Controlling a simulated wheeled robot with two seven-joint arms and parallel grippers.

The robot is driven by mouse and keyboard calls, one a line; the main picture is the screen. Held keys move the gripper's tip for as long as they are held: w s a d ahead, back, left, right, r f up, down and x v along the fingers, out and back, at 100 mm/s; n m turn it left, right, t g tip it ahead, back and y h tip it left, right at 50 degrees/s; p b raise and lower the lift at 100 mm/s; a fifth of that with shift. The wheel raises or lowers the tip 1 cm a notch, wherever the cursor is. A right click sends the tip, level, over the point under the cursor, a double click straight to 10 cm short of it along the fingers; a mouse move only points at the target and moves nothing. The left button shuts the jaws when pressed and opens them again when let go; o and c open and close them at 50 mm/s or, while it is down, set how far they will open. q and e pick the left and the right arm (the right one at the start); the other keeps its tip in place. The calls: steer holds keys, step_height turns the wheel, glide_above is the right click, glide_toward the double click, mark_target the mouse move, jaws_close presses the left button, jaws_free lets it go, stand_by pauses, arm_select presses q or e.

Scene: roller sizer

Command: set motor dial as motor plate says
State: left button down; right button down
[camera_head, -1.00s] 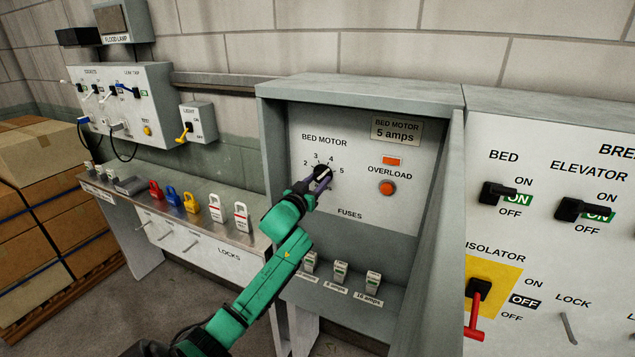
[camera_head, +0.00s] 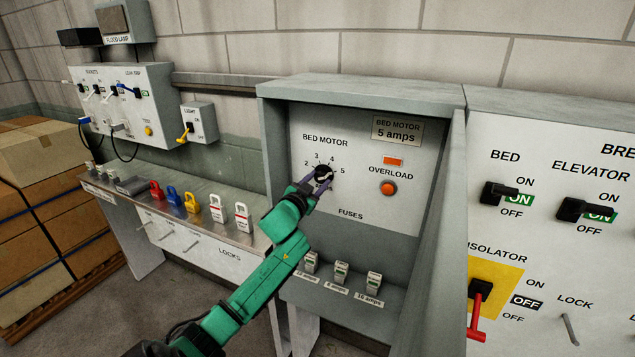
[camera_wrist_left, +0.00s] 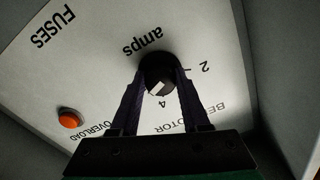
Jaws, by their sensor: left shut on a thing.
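The bed motor dial (camera_head: 323,173) is a round black knob on the white panel, with numbers 2 to 5 around its upper side. My left gripper (camera_head: 319,182) is shut on it, one dark finger on each side. The left wrist view also shows the dial (camera_wrist_left: 158,73) between the fingers (camera_wrist_left: 160,85). A white mark on the knob lies on the side towards the 4; I cannot tell its exact setting. The motor plate (camera_head: 397,130) at the panel's upper right reads "BED MOTOR 5 amps". My right gripper is not in view.
An orange overload button (camera_head: 388,188) sits right of the dial. Several fuses (camera_head: 341,272) stand on the ledge below. The cabinet's right side wall (camera_head: 440,210) projects outward. Coloured locks (camera_head: 191,203) stand on the shelf at left.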

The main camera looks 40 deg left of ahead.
arm_select(q)
steer(key=shift+c, duration=1.9)
jaws_free()
steer(key=b+v, duration=0.3)
steer(key=v, duration=1.1)
steer(key=shift+s, duration=0.25)
